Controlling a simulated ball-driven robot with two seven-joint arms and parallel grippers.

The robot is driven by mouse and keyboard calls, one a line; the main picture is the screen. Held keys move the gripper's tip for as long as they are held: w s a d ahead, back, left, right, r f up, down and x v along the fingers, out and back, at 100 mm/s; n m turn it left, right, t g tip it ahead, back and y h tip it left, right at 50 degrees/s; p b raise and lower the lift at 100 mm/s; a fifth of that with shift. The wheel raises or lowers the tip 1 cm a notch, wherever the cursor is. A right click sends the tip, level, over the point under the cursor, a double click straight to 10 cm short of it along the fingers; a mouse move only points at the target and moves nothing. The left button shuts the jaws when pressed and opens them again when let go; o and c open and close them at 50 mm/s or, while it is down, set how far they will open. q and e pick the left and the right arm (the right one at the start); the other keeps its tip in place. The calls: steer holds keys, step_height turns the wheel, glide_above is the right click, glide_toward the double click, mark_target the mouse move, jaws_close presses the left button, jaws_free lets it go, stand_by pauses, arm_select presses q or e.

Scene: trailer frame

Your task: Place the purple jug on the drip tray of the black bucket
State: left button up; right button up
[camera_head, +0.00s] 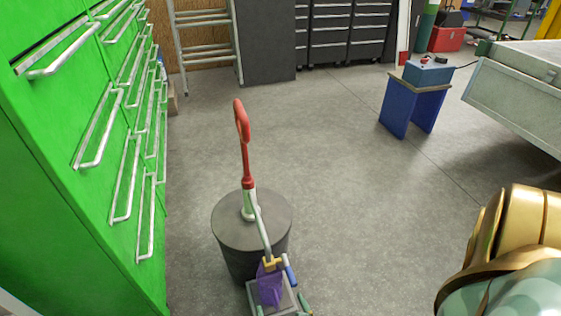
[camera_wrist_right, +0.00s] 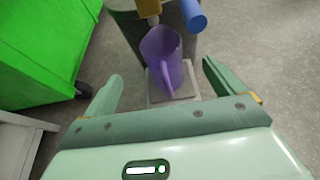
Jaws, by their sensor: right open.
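The purple jug (camera_head: 269,284) appears upright on the drip tray (camera_head: 256,298) in front of the black bucket (camera_head: 228,243), below its tap. In the right wrist view the jug (camera_wrist_right: 160,47) has its base over the grey tray (camera_wrist_right: 157,101), with the bucket (camera_wrist_right: 127,27) behind. My right gripper (camera_wrist_right: 163,72) is open, with green fingers on either side of the jug's line and apart from it. Nothing is held. In the head view only a small green tip shows beside the tray. My left gripper is out of view.
A red-handled pump (camera_head: 244,140) rises from the bucket lid. A blue cylinder (camera_wrist_right: 194,15) hangs by the tap, above the jug. The green drawer cabinet (camera_head: 75,180) stands left. A blue stool (camera_head: 413,103) and trailer (camera_head: 515,95) are right. The floor between is clear.

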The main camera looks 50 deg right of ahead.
steer(key=s+a+r+n+y, duration=0.35)
steer(key=a+n+y, duration=0.35)
steer(key=n, duration=0.6)
steer(key=s+a+r+n+y, duration=0.2)
steer(key=s+a+n+y, duration=0.25)
steer(key=a+n, duration=0.7)
steer(key=s+d+n+g+h, duration=0.7)
steer(key=s+d+n, duration=0.9)
steer(key=n, duration=0.9)
steer(key=d+g, duration=0.1)
steer(key=g, duration=0.1)
steer(key=shift+s+d+r+g, duration=0.3)
steer(key=shift+r+g, duration=0.1)
steer(key=shift+n, duration=0.25)
